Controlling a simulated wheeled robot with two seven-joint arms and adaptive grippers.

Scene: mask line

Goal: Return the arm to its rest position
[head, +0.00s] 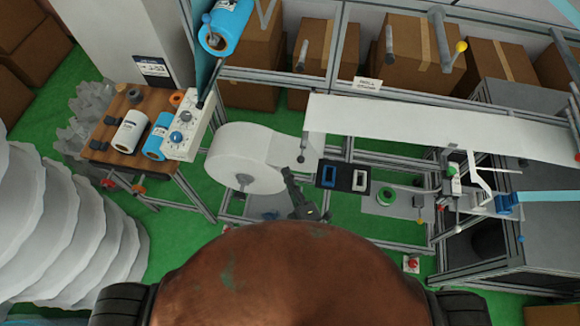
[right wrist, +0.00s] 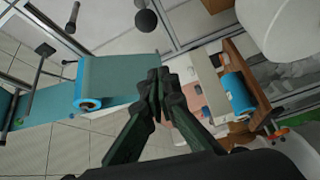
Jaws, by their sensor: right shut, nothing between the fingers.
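My right gripper (head: 299,197) shows just above the brown rounded body part of mine at the bottom of the head view, in front of the large white roll (head: 243,160). In the right wrist view its dark fingers (right wrist: 158,98) meet at the tips, and nothing is between them. A blue roll with a teal sheet (right wrist: 88,103) shows behind the fingers there, apart from them. My left gripper is not in the head view.
A wooden table (head: 118,158) with white and blue rolls stands at left. A black tray (head: 342,187) sits right of my gripper. A metal frame (head: 330,80) carries a white web (head: 420,125) across the right. Stacked white material (head: 60,230) fills the lower left.

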